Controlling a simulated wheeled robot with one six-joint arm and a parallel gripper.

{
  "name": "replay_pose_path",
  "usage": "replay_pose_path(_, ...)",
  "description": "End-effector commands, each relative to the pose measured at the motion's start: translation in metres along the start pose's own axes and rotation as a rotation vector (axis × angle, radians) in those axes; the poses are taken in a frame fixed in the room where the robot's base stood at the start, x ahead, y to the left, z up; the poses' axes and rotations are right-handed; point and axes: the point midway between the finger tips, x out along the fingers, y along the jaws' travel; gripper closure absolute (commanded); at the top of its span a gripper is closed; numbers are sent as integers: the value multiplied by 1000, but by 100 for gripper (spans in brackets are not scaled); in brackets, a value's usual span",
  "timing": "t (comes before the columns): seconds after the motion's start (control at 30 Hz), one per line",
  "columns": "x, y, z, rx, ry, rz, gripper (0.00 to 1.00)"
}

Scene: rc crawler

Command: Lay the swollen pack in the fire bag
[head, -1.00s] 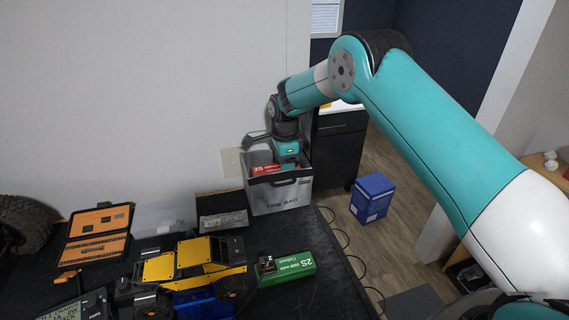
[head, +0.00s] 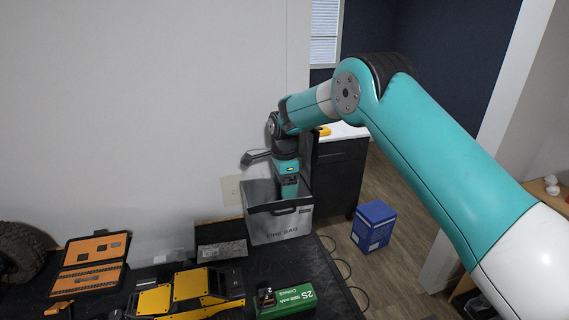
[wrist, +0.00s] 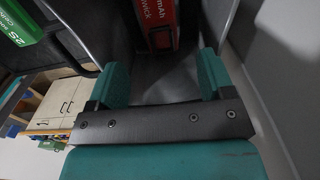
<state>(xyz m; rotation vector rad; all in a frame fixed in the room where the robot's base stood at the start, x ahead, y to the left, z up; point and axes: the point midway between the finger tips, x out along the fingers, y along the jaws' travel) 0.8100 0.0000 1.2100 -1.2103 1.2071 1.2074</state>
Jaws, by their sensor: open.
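The grey fire bag (head: 282,226) stands open and upright at the back right corner of the bench. My gripper (head: 289,190) points down into its mouth; the front wall hides the fingertips in the head view. In the wrist view my gripper (wrist: 161,70) has its two teal fingers spread apart, with nothing between them. A red pack (wrist: 157,22) lies inside the bag just beyond the fingertips, apart from them as far as I can tell. It is hidden in the head view. I cannot tell its swelling from here.
A green 2S pack (head: 287,300) lies on the bench in front of the bag. A yellow crawler (head: 185,295), an orange tool case (head: 92,262) and a dark box (head: 221,241) stand left. A blue box (head: 373,226) is on the floor at right.

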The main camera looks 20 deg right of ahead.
Motion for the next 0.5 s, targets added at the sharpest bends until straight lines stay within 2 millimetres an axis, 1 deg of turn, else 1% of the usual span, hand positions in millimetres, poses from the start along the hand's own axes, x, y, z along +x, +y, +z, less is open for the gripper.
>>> replay_pose_path(0.07, -10, -1, 0, 0, -1, -4, 25)
replay_pose_path(0.2, -42, 0, 0, 0, -1, -4, 25)
replay_pose_path(0.3, -63, 0, 0, 0, -1, -3, 25)
replay_pose_path(0.4, -79, 0, 0, 0, 0, 0, 25)
replay_pose_path(0.5, -90, 0, 0, -1, 0, 0, 25)
